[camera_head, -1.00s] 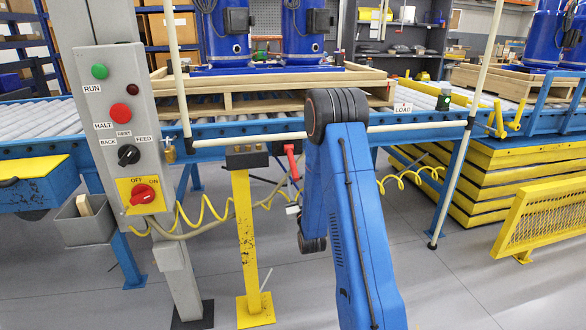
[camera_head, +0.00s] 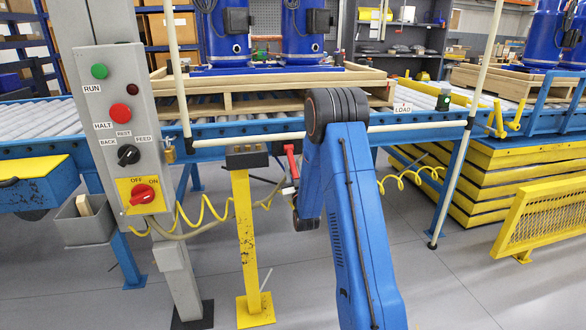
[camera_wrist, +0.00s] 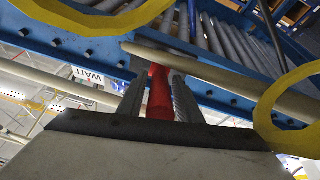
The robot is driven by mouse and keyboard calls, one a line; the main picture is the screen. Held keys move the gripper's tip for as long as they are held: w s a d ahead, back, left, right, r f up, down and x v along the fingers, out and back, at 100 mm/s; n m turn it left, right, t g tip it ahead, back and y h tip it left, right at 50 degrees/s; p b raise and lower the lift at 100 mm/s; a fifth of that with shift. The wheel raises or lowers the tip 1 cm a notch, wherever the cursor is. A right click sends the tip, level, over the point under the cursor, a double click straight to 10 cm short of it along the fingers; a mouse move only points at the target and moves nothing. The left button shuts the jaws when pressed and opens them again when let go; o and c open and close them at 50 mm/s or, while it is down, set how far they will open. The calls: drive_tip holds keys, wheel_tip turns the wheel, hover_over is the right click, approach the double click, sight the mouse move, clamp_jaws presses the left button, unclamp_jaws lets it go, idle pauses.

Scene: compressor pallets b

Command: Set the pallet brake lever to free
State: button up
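The brake lever is a red handle (camera_head: 291,162) hanging under the blue conveyor frame, just left of my arm in the head view. In the wrist view the red lever (camera_wrist: 160,92) stands between the two grey fingers of my gripper (camera_wrist: 160,98). It fills nearly all of the gap, with its lower end close to the palm. Whether the fingers press on it cannot be told. In the head view my gripper (camera_head: 289,190) is small, mostly hidden by my arm, at the lever's lower end.
A yellow post (camera_head: 245,240) and a grey control box (camera_head: 122,135) stand to the left. A cream rail (camera_head: 410,127) crosses before the conveyor and passes close above the fingers in the wrist view (camera_wrist: 230,80). A wooden pallet (camera_head: 270,100) with blue compressors rests on the rollers.

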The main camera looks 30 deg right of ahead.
sight(293, 165)
clamp_jaws()
drive_tip(key=shift+r, duration=0.1)
drive_tip(key=shift+s+a+r+g+y, duration=0.1)
drive_tip(key=shift+s+r+g+y, duration=0.1)
drive_tip(key=shift+r+g, duration=0.3)
drive_tip(key=shift+s+r+g+y, duration=0.1)
drive_tip(key=shift+s+r+g, duration=0.05)
drive_tip(key=shift+r+g, duration=0.35)
drive_tip(key=shift+s+r+g+y, duration=0.15)
drive_tip(key=shift+r+g+y, duration=0.15)
drive_tip(key=shift+r+g, duration=0.6)
wheel_tip(293, 165, up, 2)
drive_tip(key=shift+r+g+y, duration=0.1)
drive_tip(key=shift+g+y, duration=0.3)
drive_tip(key=shift+g, duration=0.8)
drive_tip(key=shift+w+r+g+y, duration=0.3)
drive_tip(key=shift+r+g, duration=0.5)
drive_tip(key=shift+g, duration=0.3)
drive_tip(key=shift+r, duration=0.15)
